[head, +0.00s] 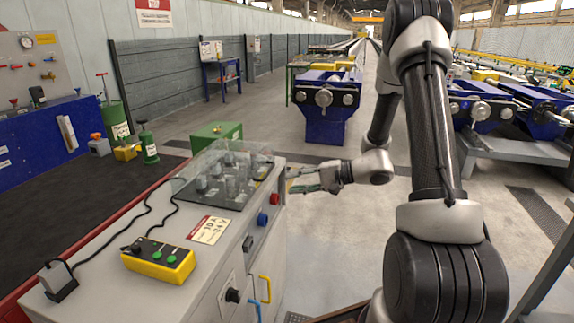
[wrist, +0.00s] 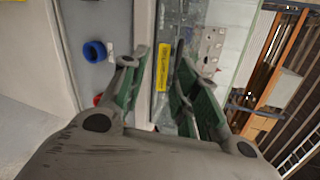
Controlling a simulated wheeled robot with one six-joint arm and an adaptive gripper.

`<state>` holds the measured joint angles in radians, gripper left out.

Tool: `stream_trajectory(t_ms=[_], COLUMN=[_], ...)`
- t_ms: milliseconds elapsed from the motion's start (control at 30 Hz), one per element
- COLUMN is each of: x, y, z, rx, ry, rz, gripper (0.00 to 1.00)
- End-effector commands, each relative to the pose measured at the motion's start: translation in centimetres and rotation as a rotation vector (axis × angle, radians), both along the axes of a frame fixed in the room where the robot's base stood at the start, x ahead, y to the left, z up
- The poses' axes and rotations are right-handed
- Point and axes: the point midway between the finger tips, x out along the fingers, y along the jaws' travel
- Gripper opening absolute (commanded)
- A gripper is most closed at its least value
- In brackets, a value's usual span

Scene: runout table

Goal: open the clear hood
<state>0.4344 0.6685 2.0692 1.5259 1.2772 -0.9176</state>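The clear hood (head: 222,172) sits down over several grey components on top of the grey cabinet (head: 160,235). In the wrist view, the hood (wrist: 222,28) shows at the right with parts visible through it. A yellow label strip (wrist: 163,68) runs along its near edge. My gripper (head: 296,183) is at the right side of the cabinet, near the hood's right edge. In the wrist view, my gripper (wrist: 162,60) has its green-padded fingers apart, with the hood's edge and label seen between them. I cannot tell whether either finger touches the hood.
A blue knob (head: 262,219) and a red knob (head: 275,199) stick out of the cabinet's side. A yellow control box (head: 158,260) with cables lies on top. A green box (head: 216,136) stands behind. The floor right of the cabinet is mostly clear.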

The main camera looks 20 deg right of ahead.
Motion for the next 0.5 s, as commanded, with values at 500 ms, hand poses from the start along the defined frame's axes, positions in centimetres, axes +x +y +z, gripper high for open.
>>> stream_trajectory(t_ms=[500], x=[4.6], y=[3.5], z=[1.2], rx=[-0.050], ry=[-0.235], rz=[-0.016], gripper=[0.31])
